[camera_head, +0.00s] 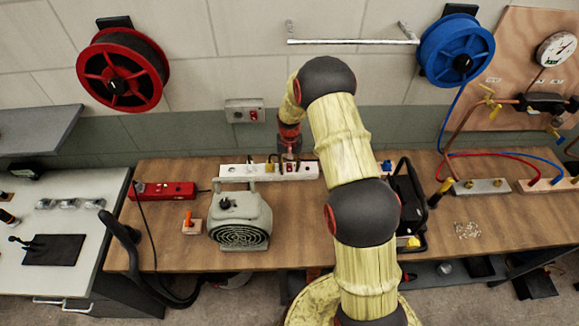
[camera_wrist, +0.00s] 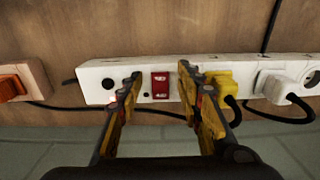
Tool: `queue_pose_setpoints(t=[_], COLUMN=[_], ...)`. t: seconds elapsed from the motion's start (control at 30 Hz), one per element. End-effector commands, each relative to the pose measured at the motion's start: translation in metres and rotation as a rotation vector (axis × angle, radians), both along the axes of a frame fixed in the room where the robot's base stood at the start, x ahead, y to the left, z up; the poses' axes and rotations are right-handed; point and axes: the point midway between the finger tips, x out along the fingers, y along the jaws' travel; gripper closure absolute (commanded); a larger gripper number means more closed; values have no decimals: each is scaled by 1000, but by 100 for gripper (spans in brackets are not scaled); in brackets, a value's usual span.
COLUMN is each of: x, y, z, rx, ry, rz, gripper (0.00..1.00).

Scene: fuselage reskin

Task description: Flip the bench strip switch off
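The white bench strip (camera_head: 240,171) lies along the back of the wooden bench, against the wall. It also crosses the wrist view (camera_wrist: 100,72), with its red rocker switch (camera_wrist: 160,85) near one end. My gripper (camera_wrist: 160,76) is open, with one finger on each side of the switch and nothing held. I cannot tell whether the fingertips touch the strip. A yellow plug (camera_wrist: 222,84) sits just beside the right finger. The rocker's position is unclear.
A white plug (camera_wrist: 285,86) with a black cable sits farther along the strip. An orange switch on a wooden block (camera_wrist: 15,82) lies beyond the strip's end. A grey-green heater (camera_head: 240,220) and a red power strip (camera_head: 165,190) are on the bench. A wall outlet (camera_head: 245,111) is above.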

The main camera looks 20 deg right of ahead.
Motion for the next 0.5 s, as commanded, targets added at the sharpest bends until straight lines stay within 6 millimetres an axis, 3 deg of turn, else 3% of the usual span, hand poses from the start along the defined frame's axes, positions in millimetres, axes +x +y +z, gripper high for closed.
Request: queue_pose_setpoints(t=[0.5], x=[0], y=[0], z=[0], rx=[0], ry=[0], rz=[0], gripper=[89])
